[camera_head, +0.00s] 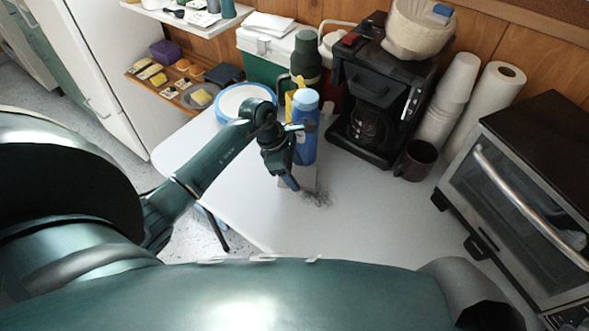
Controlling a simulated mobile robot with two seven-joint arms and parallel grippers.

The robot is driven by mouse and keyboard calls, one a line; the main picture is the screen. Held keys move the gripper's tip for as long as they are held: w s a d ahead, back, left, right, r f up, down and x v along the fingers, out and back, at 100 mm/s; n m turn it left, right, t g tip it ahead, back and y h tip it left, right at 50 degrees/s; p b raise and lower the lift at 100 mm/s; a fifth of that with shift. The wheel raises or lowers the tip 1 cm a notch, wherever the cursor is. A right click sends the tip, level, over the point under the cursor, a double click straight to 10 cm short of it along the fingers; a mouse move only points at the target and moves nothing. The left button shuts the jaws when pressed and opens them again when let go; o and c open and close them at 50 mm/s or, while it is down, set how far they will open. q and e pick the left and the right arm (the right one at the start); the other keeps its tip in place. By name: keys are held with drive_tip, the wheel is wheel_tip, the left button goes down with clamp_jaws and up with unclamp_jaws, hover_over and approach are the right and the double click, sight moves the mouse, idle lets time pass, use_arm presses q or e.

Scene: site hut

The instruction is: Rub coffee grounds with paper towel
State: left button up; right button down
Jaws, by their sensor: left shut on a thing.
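Dark coffee grounds (318,199) lie in a small smear on the white table, near its front edge. My left gripper (292,184) points down at the table, just left of and behind the grounds. It is shut on a pale piece that looks like the paper towel (309,179), partly hidden by the fingers. The towel is at or just above the table, beside the far edge of the grounds; I cannot tell if it touches them. My right gripper is not in view.
A blue bottle (304,130) stands right behind my left gripper. A coffee maker (378,90), a dark mug (416,160), stacked cups (447,95), a paper roll (490,100) and a toaster oven (530,190) stand behind and right. The table (370,215) is clear in front.

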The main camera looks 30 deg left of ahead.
sight(304, 180)
use_arm(q)
drive_tip(key=shift+f+b, duration=0.9)
drive_tip(key=shift+f, duration=0.15)
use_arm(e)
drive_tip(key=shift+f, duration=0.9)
use_arm(q)
drive_tip(key=shift+s+d+r, duration=0.1)
drive_tip(key=shift+s+d, duration=0.1)
drive_tip(key=shift+d, duration=1.2)
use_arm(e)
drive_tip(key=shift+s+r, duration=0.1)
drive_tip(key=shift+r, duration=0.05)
use_arm(q)
drive_tip(key=shift+s+d+f+p, duration=0.1)
drive_tip(key=shift+s+d+p, duration=0.1)
drive_tip(key=shift+d, duration=1)
drive_tip(key=shift+s+d+f+p, duration=0.1)
drive_tip(key=shift+s+d, duration=0.1)
drive_tip(key=shift+d, duration=0.95)
drive_tip(key=shift+s+d+r, duration=0.1)
drive_tip(key=shift+s+d, duration=0.05)
drive_tip(key=shift+d, duration=0.8)
drive_tip(key=shift+s+d, duration=0.1)
drive_tip(key=shift+d, duration=0.8)
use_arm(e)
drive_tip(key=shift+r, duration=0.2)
use_arm(q)
drive_tip(key=shift+r, duration=0.1)
drive_tip(key=shift+a, duration=0.1)
